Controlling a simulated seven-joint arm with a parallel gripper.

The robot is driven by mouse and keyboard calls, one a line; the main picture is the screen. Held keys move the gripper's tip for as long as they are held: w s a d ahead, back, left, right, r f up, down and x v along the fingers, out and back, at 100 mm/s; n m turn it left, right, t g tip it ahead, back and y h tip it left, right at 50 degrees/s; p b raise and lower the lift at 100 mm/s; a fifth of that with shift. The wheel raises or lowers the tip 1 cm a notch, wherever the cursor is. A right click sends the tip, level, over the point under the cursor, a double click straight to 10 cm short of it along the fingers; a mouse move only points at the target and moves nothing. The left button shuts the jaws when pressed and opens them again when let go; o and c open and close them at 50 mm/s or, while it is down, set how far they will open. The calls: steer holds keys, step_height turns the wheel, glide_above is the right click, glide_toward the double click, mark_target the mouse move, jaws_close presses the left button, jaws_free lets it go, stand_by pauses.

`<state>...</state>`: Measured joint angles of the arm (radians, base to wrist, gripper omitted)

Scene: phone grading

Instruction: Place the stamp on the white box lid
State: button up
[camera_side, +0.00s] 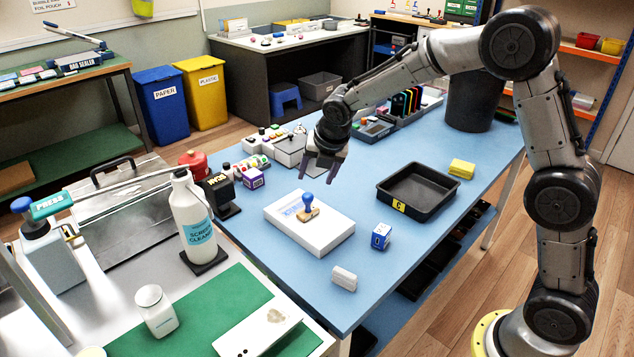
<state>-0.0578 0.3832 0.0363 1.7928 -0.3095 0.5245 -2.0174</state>
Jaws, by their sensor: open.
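The white box (300,235) lies flat on the blue table, its lid facing up with a pale blue print on it. The stamp (308,209), with a blue knob and a tan wooden base, stands upright on the lid near its middle. My gripper (320,175) is open and empty. It points down above and behind the stamp in the picture, clear of both stamp and box.
A black tray (432,210) stands right of the box, with a yellow sponge-like block (462,169) behind it. A small blue box (381,236) and a white block (344,278) lie in front. A screen cleaner bottle (194,212) and a purple box (253,178) stand left.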

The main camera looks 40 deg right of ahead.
steer(key=s+r+m, duration=0.5)
steer(key=s+m, duration=0.2)
steer(key=s, duration=0.2)
steer(key=s+r+m, duration=0.6)
steer(key=s+m, duration=0.1)
steer(key=s, duration=0.3)
steer(key=s+f+m+y, duration=0.1)
steer(key=s+m, duration=1.1)
steer(key=s, duration=0.4)
steer(key=shift+a+f+t+y, duration=0.2)
steer(key=shift+f+t+y, duration=0.1)
steer(key=shift+f, duration=0.1)
